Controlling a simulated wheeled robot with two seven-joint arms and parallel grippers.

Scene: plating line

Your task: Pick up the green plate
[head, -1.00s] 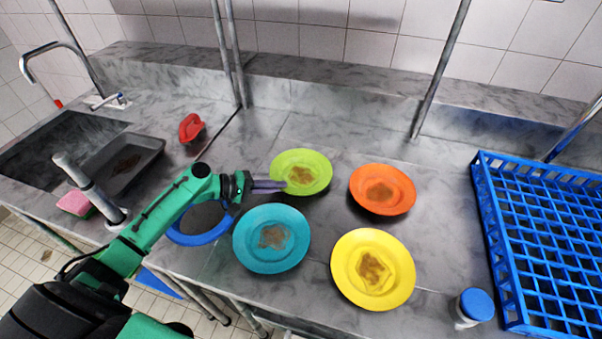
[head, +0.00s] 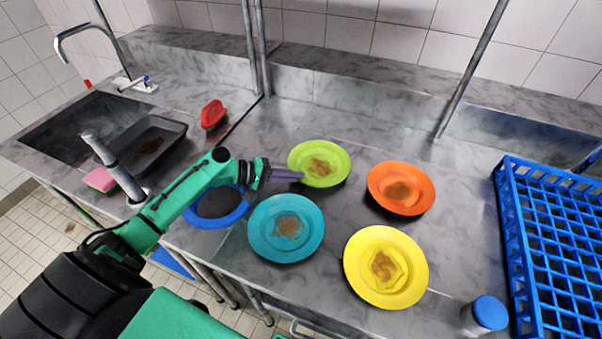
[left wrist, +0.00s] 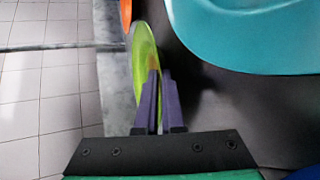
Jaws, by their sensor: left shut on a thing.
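The green plate (head: 319,163), with a brown smear in its middle, is at the back centre of the counter in the head view. In the left wrist view the green plate (left wrist: 144,65) shows nearly edge-on between the purple fingers. My left gripper (head: 300,175) comes in from the left and is shut on the plate's left rim. In the left wrist view my left gripper (left wrist: 158,85) has its fingertips on either side of the rim. I cannot tell whether the plate is clear of the counter. My right gripper is not in view.
A teal plate (head: 286,229), a yellow plate (head: 357,265) and an orange plate (head: 401,189) lie close by. A blue rack (head: 517,240) and a blue-lidded jar (head: 487,314) are at right. A metal post (head: 470,70) rises behind. A sink (head: 75,125) is at left.

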